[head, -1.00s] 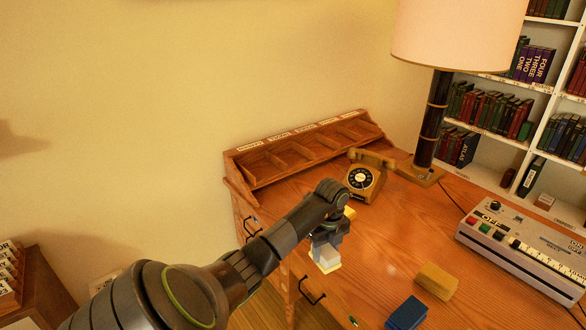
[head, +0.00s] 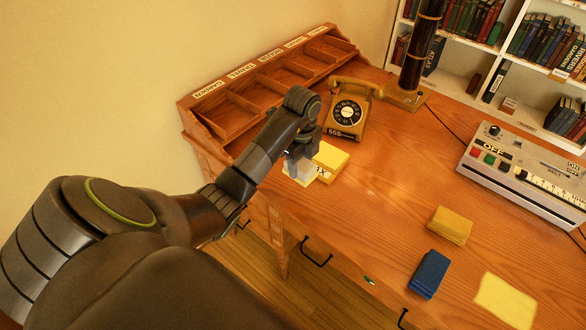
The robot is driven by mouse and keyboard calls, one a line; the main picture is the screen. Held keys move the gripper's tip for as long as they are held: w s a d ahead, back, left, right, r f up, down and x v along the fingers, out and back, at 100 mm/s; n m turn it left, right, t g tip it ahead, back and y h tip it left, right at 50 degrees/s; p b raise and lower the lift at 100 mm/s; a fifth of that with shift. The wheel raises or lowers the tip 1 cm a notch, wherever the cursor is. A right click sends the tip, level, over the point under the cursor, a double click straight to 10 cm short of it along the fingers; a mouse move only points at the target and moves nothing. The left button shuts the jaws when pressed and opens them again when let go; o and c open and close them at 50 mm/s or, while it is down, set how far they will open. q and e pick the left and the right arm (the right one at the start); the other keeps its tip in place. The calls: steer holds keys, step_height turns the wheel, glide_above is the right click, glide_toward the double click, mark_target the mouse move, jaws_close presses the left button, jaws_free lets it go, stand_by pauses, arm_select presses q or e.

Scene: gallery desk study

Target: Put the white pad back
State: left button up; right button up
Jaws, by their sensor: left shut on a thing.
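My left gripper (head: 301,158) points down over the left part of the desk, in front of the wooden rack. It is shut on a white pad (head: 296,179), a small pale block just below the fingers. I cannot tell whether the pad touches the desk. A yellow pad (head: 331,155) lies right beside it, partly hidden by the gripper. The wooden rack (head: 217,121) at the back left has a row of open compartments with labels along its top edge; those that I can see into look empty. My right gripper is not in view.
A tan telephone (head: 346,115) stands close behind the gripper, to its right. A lamp base (head: 407,97) is farther back. A mustard block (head: 450,226), a blue block (head: 429,274) and a yellow sheet (head: 505,300) lie front right. A control box (head: 525,172) stands at right. The desk's middle is clear.

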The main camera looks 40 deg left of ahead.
mark_target(301, 176)
arm_select(q)
steer(key=f+b, duration=0.4)
steer(key=shift+d+f, duration=0.25)
steer(key=shift+f+b, duration=0.4)
steer(key=shift+b, duration=0.1)
steer(key=shift+f+p, duration=0.3)
step_height(301, 176, down, 3)
steer(key=shift+s+f, duration=0.1)
steer(key=shift+a+f, duration=0.1)
steer(key=shift+f, duration=0.2)
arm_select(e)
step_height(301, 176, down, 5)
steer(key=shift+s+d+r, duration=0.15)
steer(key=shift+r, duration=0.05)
arm_select(q)
steer(key=shift+f, duration=0.1)
steer(key=o, duration=0.9)
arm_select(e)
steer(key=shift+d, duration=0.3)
